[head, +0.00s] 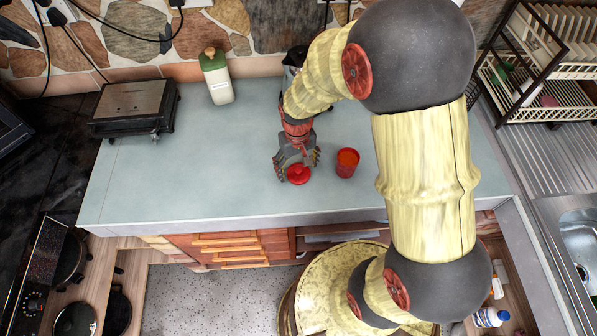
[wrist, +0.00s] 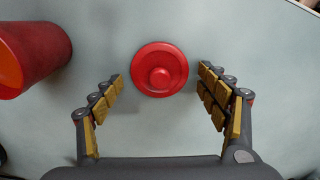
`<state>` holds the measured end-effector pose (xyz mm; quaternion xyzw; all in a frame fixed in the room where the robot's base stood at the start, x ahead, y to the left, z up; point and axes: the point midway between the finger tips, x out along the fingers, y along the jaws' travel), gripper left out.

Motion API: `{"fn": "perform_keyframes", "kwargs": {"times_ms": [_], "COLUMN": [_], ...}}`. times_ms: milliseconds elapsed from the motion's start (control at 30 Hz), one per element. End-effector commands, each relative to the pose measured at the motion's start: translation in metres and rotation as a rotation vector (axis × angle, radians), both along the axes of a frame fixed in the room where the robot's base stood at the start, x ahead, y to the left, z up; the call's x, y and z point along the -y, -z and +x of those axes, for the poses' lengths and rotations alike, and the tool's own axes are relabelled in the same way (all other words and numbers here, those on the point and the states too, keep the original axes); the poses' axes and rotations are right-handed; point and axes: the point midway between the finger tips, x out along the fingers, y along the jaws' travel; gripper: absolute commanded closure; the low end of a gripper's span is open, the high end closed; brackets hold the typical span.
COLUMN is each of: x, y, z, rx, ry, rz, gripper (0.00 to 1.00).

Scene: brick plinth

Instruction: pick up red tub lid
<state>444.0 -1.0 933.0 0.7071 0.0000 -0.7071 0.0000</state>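The red tub lid (head: 299,174) is a round red disc with a knob on top. It lies flat on the grey counter near the front edge. In the wrist view the lid (wrist: 160,70) sits between and just beyond the fingertips. My gripper (head: 296,160) is above it, with its fingers spread wide. In the wrist view my gripper (wrist: 160,75) is open and empty, with clear space between each finger and the lid. A red tub (head: 347,163) with an open orange-red inside stands to the right of the lid in the head view.
The tub also shows at the left of the wrist view (wrist: 35,55). The left counter (head: 170,180) is clear.

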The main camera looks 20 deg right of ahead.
Motion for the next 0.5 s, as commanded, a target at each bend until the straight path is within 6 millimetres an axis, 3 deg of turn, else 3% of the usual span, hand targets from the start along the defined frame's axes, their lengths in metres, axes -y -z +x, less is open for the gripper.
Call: {"fn": "perform_keyframes", "kwargs": {"times_ms": [500], "x": [0.0], "y": [0.0], "z": [-0.0002], "rx": [0.0], "ry": [0.0], "rz": [0.0], "gripper": [0.55]}}
